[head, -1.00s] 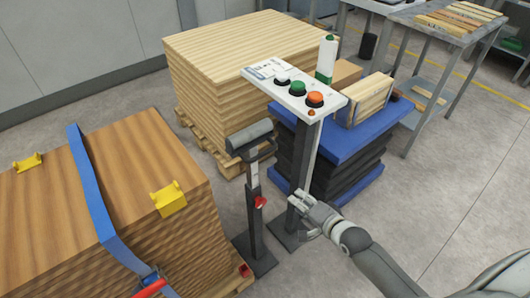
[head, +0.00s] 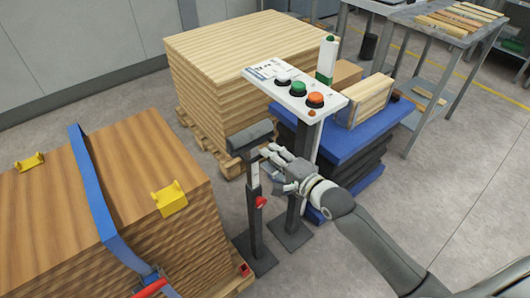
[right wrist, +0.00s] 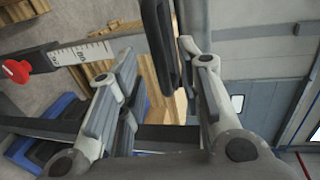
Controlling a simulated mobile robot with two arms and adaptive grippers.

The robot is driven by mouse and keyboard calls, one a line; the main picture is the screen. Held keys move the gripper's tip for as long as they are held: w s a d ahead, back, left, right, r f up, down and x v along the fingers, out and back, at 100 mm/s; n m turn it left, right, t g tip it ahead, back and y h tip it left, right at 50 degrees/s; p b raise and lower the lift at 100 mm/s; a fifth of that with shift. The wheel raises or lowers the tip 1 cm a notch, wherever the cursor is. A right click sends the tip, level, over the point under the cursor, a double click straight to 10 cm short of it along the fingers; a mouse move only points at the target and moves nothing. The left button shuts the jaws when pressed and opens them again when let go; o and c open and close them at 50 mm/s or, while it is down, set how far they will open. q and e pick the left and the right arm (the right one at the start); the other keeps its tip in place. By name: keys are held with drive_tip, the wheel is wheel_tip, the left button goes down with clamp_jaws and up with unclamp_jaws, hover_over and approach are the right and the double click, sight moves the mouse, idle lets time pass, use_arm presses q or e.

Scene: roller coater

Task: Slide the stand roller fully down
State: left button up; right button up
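The stand roller (head: 249,136) is a dark grey cylinder on top of a thin black post with a flat foot. The post (head: 254,225) carries a red knob (head: 261,202). My right gripper (head: 268,155) is just right of the roller and partly covers its bracket. In the right wrist view its fingers (right wrist: 160,75) are spread apart, with a dark bar, seemingly the roller (right wrist: 158,45), between them. I cannot tell whether they touch it. The post's white scale (right wrist: 85,52) and red knob (right wrist: 17,70) show at left. My left gripper is out of view.
A control stand (head: 295,90) with white, green and orange buttons stands just behind my right gripper. A strapped wood stack (head: 130,165) is close on the left, pale boards (head: 230,45) behind. A blue platform (head: 345,150) stands right of the control stand.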

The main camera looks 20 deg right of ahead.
sight(256, 142)
drive_tip(key=shift+x, duration=1.85)
clamp_jaws()
drive_tip(key=shift+f, duration=0.1)
